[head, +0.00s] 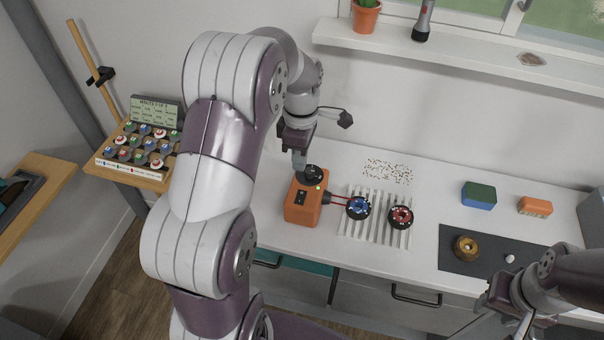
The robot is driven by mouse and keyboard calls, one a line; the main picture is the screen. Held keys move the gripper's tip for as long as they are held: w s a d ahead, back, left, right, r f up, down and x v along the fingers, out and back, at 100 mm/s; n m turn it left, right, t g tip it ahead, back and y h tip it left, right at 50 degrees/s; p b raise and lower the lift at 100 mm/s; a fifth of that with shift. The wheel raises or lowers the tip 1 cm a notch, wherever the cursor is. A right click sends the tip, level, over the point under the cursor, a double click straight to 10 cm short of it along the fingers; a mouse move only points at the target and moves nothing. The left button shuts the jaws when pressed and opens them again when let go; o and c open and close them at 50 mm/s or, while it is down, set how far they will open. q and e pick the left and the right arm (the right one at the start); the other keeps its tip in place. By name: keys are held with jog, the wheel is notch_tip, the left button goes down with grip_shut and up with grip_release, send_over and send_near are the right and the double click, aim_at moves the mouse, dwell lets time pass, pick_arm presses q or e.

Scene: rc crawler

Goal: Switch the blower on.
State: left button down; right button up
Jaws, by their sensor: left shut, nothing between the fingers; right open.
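The blower looks to be the orange box (302,210) on the white counter, with a black round part (313,174) on top, a dark switch panel (299,197) and a small green light (318,187). Red leads run from it to the right. My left gripper (299,166) points down with its fingers shut and empty, right at the back top of the box, beside the black part. I cannot tell whether it touches. My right gripper (522,322) is open at the lower right, away from the box, partly cut by the frame edge.
A blue-hub wheel (357,208) and a red-hub wheel (400,217) lie on a white slatted rack (377,236). A dark mat (452,262) holds a brass-coloured ring (466,247). A green-blue sponge (479,195) and an orange block (535,206) stand behind it.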

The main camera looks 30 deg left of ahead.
pick_arm(q)
notch_tip(320, 180, up, 3)
jog(key=shift+d+f+p, duration=0.1)
jog(key=shift+f+p, duration=0.1)
jog(key=shift+p, duration=0.8)
jog(key=s+d+f+m+t, duration=0.1)
jog(key=s+d+m, duration=0.3)
jog(key=m, duration=0.6)
jog(key=s+d+m+t, duration=0.1)
jog(key=s+d+m, duration=0.3)
jog(key=s+m, duration=0.5)
jog(key=shift+s+d+f+m, duration=0.15)
jog(key=shift+d+f+m, duration=0.15)
jog(key=shift+m, duration=0.6)
